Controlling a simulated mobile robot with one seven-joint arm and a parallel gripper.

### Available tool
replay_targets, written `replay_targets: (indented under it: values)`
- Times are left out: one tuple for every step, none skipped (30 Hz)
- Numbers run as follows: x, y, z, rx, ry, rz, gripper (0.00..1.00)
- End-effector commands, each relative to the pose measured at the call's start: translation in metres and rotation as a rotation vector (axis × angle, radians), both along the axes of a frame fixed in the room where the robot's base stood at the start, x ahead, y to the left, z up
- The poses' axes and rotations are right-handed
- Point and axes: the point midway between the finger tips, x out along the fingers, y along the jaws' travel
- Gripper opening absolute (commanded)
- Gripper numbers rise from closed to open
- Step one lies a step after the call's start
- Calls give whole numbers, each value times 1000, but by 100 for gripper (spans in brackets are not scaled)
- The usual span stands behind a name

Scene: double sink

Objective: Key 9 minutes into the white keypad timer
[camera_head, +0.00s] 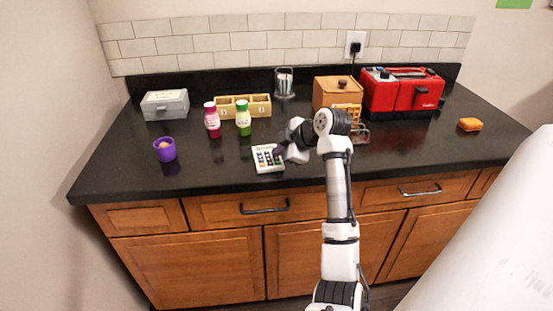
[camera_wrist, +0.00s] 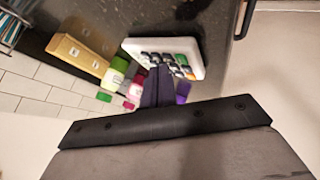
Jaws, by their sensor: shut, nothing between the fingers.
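The white keypad timer (camera_head: 267,158) lies on the black counter near its front edge, in the middle of the head view. It has rows of dark and coloured keys. In the wrist view the timer (camera_wrist: 188,46) is near the top centre, close to my fingertips. My gripper (camera_head: 281,150) is at the timer's right side in the head view, with its tips low over the keys. In the wrist view my gripper's dark fingers (camera_wrist: 158,72) are together and hide some keys. Whether the tips touch a key, and the timer's display reading, I cannot tell.
A pink bottle (camera_head: 212,120) and a green bottle (camera_head: 243,118) stand behind the timer, before a wooden box (camera_head: 262,104). A purple cup (camera_head: 165,150) is left. A wooden bread box (camera_head: 337,92) and red toaster (camera_head: 402,92) stand back right. The counter's front right is clear.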

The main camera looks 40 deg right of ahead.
Motion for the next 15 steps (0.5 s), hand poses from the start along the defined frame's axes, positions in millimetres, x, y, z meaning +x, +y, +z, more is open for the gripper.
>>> replay_targets:
  values:
    - [0, 0, 0, 0, 0, 0, 0]
    - [0, 0, 0, 0, 0, 0, 0]
    - [0, 0, -1, 0, 0, 0, 0]
    - [0, 0, -1, 0, 0, 0, 0]
    - [0, 0, -1, 0, 0, 0, 0]
    - [0, 0, -2, 0, 0, 0, 0]
    - [0, 0, -2, 0, 0, 0, 0]
    - [0, 0, -3, 0, 0, 0, 0]
    - [0, 0, -3, 0, 0, 0, 0]
    - [0, 0, -3, 0, 0, 0, 0]
    - [0, 0, -4, 0, 0, 0, 0]
    - [0, 0, -4, 0, 0, 0, 0]
    - [0, 0, -5, 0, 0, 0, 0]
    - [0, 0, -5, 0, 0, 0, 0]
    - [0, 0, -5, 0, 0, 0, 0]
